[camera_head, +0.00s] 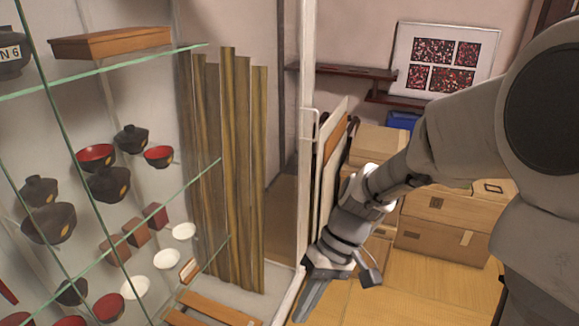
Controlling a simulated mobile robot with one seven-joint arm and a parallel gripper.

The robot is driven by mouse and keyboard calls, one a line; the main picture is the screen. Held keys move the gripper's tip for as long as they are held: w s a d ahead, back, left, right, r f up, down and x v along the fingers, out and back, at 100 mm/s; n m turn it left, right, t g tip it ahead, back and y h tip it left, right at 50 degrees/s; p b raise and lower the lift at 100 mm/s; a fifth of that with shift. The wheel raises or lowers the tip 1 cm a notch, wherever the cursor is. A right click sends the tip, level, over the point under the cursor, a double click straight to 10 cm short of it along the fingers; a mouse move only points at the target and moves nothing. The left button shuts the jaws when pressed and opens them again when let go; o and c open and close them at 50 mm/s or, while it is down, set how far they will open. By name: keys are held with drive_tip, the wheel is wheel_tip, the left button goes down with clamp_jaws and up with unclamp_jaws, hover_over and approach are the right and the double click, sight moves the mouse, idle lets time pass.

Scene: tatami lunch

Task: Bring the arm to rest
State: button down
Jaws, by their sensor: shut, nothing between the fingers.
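My arm reaches in from the right side of the head view and bends down toward the middle. My gripper (318,290) is at its lower end, pointing down and slightly left. Its fingers look shut, with nothing held. It hangs just right of the white cabinet post (303,150), in front of the tatami floor (397,297). I cannot tell from this view whether the gripper touches the post.
A glass-shelved cabinet on the left holds lacquer bowls (95,157), white cups (165,260) and upright wooden boards (236,170). Cardboard boxes (440,243) stand behind my arm. Flat panels (330,165) lean beside the post. A framed picture (445,60) is at the back.

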drive_tip(key=s+d+r+m+t+h+p, duration=0.1)
drive_tip(key=s+d+r+m+t+h, duration=0.1)
drive_tip(key=r, duration=0.7)
drive_tip(key=s+d+r+m+t+h+p, duration=0.2)
drive_tip(key=s+d+r+t, duration=0.1)
drive_tip(key=d+r+t, duration=0.4)
wheel_tip(320, 180, up, 2)
drive_tip(key=shift+s+d+r+h+p, duration=0.1)
drive_tip(key=shift+s+d+h+p, duration=0.25)
drive_tip(key=shift+d, duration=0.8)
drive_tip(key=shift+a, duration=0.2)
